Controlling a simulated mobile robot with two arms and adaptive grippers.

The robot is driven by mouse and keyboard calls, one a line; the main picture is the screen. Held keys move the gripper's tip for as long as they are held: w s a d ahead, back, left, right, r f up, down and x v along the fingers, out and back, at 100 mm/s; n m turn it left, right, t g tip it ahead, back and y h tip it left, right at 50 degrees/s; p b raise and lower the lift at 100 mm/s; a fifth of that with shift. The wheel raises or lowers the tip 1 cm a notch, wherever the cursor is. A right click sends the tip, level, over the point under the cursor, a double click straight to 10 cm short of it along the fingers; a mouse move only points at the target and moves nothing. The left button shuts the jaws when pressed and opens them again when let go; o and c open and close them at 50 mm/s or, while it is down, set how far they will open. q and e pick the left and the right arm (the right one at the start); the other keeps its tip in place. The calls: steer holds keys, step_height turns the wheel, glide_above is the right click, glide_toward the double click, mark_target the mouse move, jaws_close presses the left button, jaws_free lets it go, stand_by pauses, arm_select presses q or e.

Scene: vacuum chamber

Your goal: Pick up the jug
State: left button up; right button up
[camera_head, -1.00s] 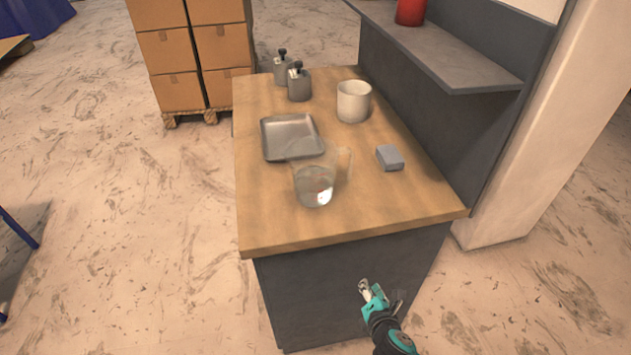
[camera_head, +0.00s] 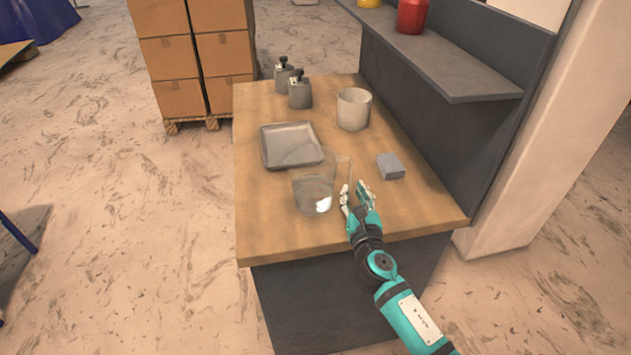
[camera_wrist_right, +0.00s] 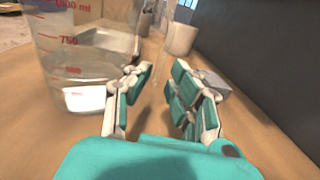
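The jug (camera_head: 313,190) is clear, with liquid in its lower part, and stands upright near the front of the wooden worktop. Its handle faces right in the head view. In the right wrist view the jug (camera_wrist_right: 75,75) is at the left, with red volume marks. My right gripper (camera_head: 354,187) is over the worktop just right of the jug, by the handle. In the wrist view my right gripper (camera_wrist_right: 160,90) has its fingers apart, with the thin clear handle seen between or just beyond them. I cannot tell whether they touch it. My left gripper is not in view.
A metal tray (camera_head: 266,150) lies behind the jug. A white cup (camera_head: 354,110) stands farther back, and a grey block (camera_head: 391,166) lies right of my gripper. Two grey bottles (camera_head: 299,93) stand at the back. A dark shelf (camera_head: 455,75) overhangs the right side.

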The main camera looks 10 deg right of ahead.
mark_target(351, 178)
steer(key=w, duration=0.6)
steer(key=shift+w+d+r, duration=0.15)
steer(key=shift+w+d, duration=0.05)
steer(key=shift+d, duration=0.05)
steer(key=shift+s, duration=0.1)
jaws_close()
steer(key=shift+r, duration=0.1)
